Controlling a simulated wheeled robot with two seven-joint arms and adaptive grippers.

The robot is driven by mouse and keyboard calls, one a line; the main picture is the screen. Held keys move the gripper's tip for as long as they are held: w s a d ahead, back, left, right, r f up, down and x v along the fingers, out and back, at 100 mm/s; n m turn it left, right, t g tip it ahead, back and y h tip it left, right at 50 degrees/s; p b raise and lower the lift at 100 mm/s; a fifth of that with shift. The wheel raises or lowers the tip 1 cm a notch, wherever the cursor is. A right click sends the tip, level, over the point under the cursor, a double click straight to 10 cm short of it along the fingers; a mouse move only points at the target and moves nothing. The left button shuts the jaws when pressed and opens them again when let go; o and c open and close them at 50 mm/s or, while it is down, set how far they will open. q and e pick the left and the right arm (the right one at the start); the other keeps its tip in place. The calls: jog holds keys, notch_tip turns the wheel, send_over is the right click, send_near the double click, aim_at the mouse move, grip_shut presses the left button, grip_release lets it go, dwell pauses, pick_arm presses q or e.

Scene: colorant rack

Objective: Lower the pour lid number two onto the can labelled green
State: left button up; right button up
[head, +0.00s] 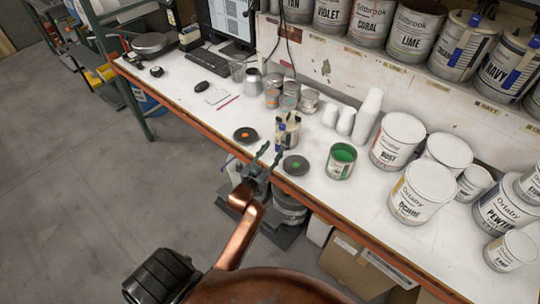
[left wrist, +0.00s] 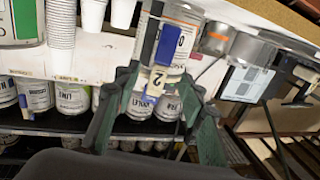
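The green can (head: 341,165) stands open on the bench, its green paint showing; its wall shows at the upper left of the left wrist view (left wrist: 22,22). A pour lid with a blue handle (head: 281,128) sits on another can (head: 292,138), left of the green can. In the left wrist view, which is upside down, this lid's blue handle (left wrist: 166,44) and a white tag reading 2 (left wrist: 156,84) show. My left gripper (head: 270,153) is open, its fingers apart in front of that lid. In the left wrist view the fingers (left wrist: 158,108) flank the tag without visible contact. My right gripper is out of view.
Dark discs with an orange dot (head: 245,135) and a green dot (head: 295,166) lie by the bench's front edge. White cups (head: 367,113) stand behind the green can. Large cans (head: 397,142) stand right. Shelf cans with blue-handled lids (head: 463,45) are above.

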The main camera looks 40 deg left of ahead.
aim_at(277, 143)
pick_arm(q)
jog(key=w, duration=0.5)
jog(key=shift+a, duration=0.35)
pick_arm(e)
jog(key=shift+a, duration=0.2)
pick_arm(q)
jog(key=shift+c, duration=0.5)
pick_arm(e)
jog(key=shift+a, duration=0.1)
pick_arm(q)
grip_shut()
jog(key=c, duration=0.6)
grip_release()
jog(key=shift+c, duration=0.2)
grip_shut()
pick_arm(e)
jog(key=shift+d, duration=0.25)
pick_arm(q)
jog(key=shift+r, duration=0.15)
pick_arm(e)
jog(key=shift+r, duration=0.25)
